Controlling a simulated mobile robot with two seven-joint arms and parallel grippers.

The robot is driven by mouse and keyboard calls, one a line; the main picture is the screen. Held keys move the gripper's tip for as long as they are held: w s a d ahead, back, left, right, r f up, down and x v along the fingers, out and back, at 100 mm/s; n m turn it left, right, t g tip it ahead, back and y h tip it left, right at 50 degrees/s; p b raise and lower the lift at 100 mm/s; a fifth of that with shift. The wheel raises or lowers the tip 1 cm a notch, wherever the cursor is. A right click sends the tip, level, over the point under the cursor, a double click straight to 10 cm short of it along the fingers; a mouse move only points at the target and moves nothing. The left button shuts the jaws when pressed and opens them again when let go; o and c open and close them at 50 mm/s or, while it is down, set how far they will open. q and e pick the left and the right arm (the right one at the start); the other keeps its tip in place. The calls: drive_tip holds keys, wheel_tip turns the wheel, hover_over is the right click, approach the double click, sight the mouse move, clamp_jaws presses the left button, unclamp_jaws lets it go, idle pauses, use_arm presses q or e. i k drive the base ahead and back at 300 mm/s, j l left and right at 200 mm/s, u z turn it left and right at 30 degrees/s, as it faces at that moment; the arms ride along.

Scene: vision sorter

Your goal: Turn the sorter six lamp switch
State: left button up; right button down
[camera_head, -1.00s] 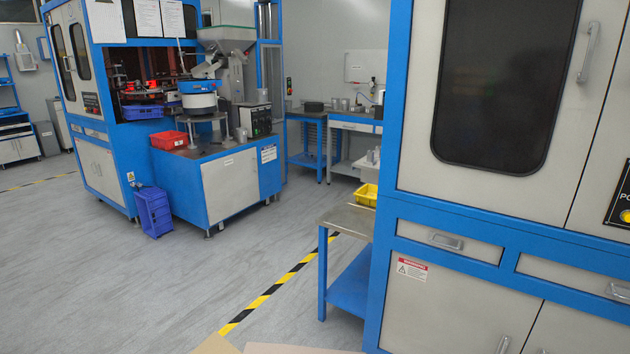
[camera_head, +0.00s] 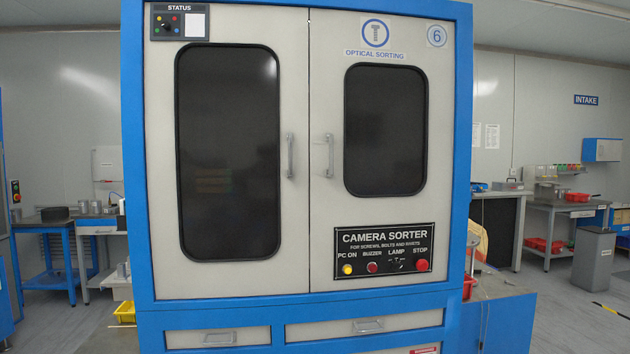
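The camera sorter (camera_head: 300,308), a blue-framed cabinet with white doors and a round "6" label (camera_head: 437,36), fills the middle of the view. Its black control panel (camera_head: 383,252) is at the lower right of the right door. Under the word LAMP sits a small dark lamp switch (camera_head: 396,265); its setting is too small to tell. To its left are a yellow PC ON button (camera_head: 347,269) and a dark red buzzer button (camera_head: 372,267); to its right is a red STOP button (camera_head: 422,265). Neither of my grippers shows.
Two vertical door handles (camera_head: 290,156) stick out near the middle seam. A status panel (camera_head: 180,22) is at the upper left. Side tables (camera_head: 495,284) flank the cabinet. A grey bin (camera_head: 593,258) and a workbench stand at the right, with open floor (camera_head: 560,310) before them.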

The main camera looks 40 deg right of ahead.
sight(396, 266)
drive_tip(key=z, duration=1.7)
